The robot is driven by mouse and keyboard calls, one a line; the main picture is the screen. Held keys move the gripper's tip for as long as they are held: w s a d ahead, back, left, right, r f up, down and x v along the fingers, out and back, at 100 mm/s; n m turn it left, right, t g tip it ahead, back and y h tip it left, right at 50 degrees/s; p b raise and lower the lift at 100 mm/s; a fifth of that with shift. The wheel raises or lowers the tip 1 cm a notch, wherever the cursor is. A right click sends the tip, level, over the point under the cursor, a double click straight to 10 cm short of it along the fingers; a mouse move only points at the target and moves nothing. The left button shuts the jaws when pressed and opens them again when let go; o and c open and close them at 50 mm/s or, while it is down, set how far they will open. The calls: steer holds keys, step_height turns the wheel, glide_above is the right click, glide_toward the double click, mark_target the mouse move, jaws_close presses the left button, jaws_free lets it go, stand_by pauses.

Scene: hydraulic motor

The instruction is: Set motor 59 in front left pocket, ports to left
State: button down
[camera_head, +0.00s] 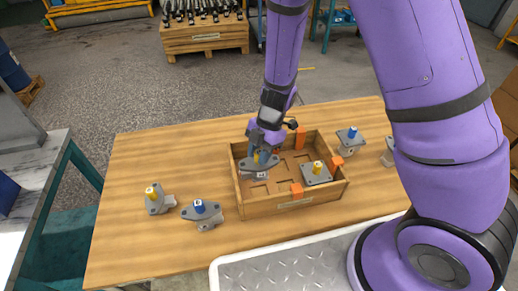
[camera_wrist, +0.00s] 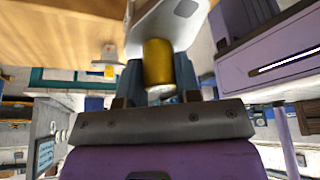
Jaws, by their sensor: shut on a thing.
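My gripper (camera_head: 262,150) is shut on a grey motor (camera_head: 258,165) with a flat flange. In the wrist view my fingers (camera_wrist: 158,82) close around its yellow shaft cap, and part of its grey flange (camera_wrist: 175,22) shows. The motor is over the left half of the wooden crate (camera_head: 298,201), near the left wall. I cannot tell whether it touches the crate floor, and no number is readable. It and my gripper hide part of the left pockets; a bare recess edge shows just in front. Which way its ports face is unclear.
A yellow-capped motor (camera_head: 316,174) sits in the crate's front right, near orange blocks (camera_head: 297,189). On the table (camera_head: 135,225), a yellow-capped motor (camera_head: 157,199) and a blue-capped motor (camera_head: 201,214) stand left. Another blue-capped motor (camera_head: 350,139) stands right of the crate. The table's far left is clear.

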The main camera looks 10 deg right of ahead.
mark_target(259, 177)
steer(key=shift+f, duration=4.95)
steer(key=shift+f, duration=0.6)
steer(key=c, duration=0.7)
jaws_free()
steer(key=shift+c, duration=0.2)
steer(key=shift+r, duration=0.1)
steer(key=v, duration=1)
steer(key=shift+d+r, duration=0.15)
steer(key=shift+r, duration=0.1)
